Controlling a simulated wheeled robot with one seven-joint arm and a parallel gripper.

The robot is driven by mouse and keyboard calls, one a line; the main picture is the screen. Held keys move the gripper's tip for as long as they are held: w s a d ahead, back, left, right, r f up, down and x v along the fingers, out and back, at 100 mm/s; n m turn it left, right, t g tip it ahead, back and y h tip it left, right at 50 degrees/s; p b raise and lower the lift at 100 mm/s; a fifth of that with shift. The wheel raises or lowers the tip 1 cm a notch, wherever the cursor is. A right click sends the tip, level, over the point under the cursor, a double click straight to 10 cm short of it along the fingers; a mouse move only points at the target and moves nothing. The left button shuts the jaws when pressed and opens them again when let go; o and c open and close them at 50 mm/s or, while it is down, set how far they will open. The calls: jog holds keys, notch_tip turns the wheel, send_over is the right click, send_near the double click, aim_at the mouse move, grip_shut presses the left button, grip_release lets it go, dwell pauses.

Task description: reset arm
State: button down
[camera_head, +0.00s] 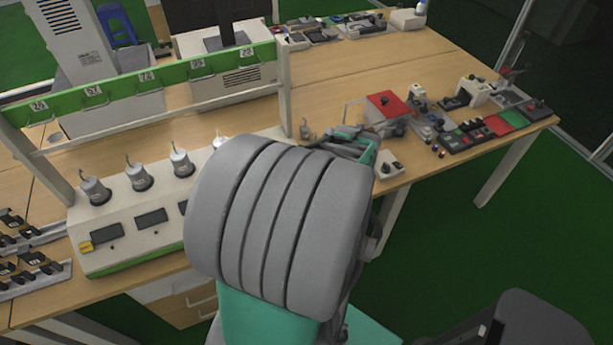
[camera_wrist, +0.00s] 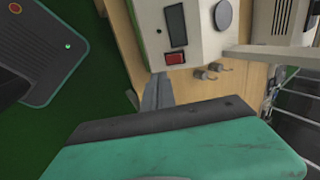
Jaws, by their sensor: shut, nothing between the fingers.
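My arm's big grey ribbed link fills the middle of the head view and hides part of the bench behind it. My gripper (camera_wrist: 158,93) shows in the wrist view as narrow grey fingers beyond a teal and dark housing. The fingers are shut together with nothing between them. They point toward the wooden bench beside a white device with a small display. In the head view, part of the teal wrist shows just past the grey link, over the bench's front edge; the fingertips cannot be made out there.
A wooden bench (camera_head: 440,62) runs across the head view. A white instrument box (camera_head: 130,240) with several weights stands under a green numbered rack (camera_head: 150,80). A red-topped box (camera_head: 385,106) and small switches sit at right. A dark chair (camera_head: 530,325) stands at lower right on green floor.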

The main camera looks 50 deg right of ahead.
jog(key=shift+v, duration=1.25)
jog(key=shift+s+a+f, duration=0.1)
jog(key=shift+a+f, duration=0.05)
jog(key=w+a+r+n+y, duration=0.1)
jog(key=w+a+r+n, duration=0.2)
jog(key=w+a+n, duration=0.35)
jog(key=w+a+r+n+y, duration=0.15)
jog(key=w+a+n, duration=0.25)
jog(key=a+n, duration=0.45)
jog(key=a+r+n, duration=0.2)
jog(key=a+n, duration=0.2)
jog(key=a, duration=0.3)
jog(key=a+r+n+g, duration=0.1)
jog(key=a+r+n, duration=0.1)
jog(key=a+n, duration=0.3)
jog(key=a, duration=0.3)
jog(key=shift+s+a+r, duration=0.15)
jog(key=shift+a+r, duration=0.05)
jog(key=shift+r, duration=0.15)
